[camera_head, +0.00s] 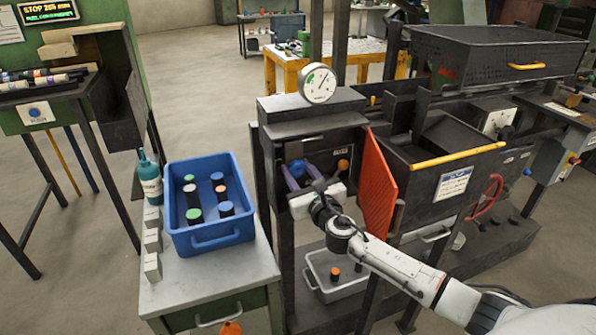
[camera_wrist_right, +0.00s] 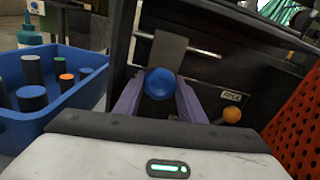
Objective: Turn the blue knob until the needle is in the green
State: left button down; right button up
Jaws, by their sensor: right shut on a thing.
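The blue knob (camera_wrist_right: 159,83) is on the dark front panel of the furnace, and it also shows in the head view (camera_head: 298,168). My right gripper (camera_wrist_right: 158,92) is shut on the blue knob, with one purple finger on each side of it. In the head view my right gripper (camera_head: 299,171) reaches into the recess below the gauge. The round white gauge (camera_head: 317,84) stands on top of the furnace box. Its green zone is on the left of the dial. The thin needle seems to point up and right, outside the green, but it is small. My left gripper is out of view.
An orange knob (camera_wrist_right: 232,114) sits right of the blue knob. A red perforated panel (camera_head: 377,187) stands close on the right of my gripper. A blue bin (camera_head: 208,240) with several dark cylinders and a teal bottle (camera_head: 149,180) are on the left cabinet.

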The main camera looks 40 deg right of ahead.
jog(key=m, duration=0.3)
jog(key=shift+b, duration=0.35)
jog(key=m, duration=0.4)
jog(key=shift+b, duration=0.35)
jog(key=m, duration=0.3)
jog(key=shift+m, duration=0.3)
jog(key=shift+m+b, duration=0.3)
jog(key=shift+m, duration=1)
jog(key=o, duration=1)
jog(key=shift+o, duration=0.2)
jog(key=shift+s+a, duration=0.1)
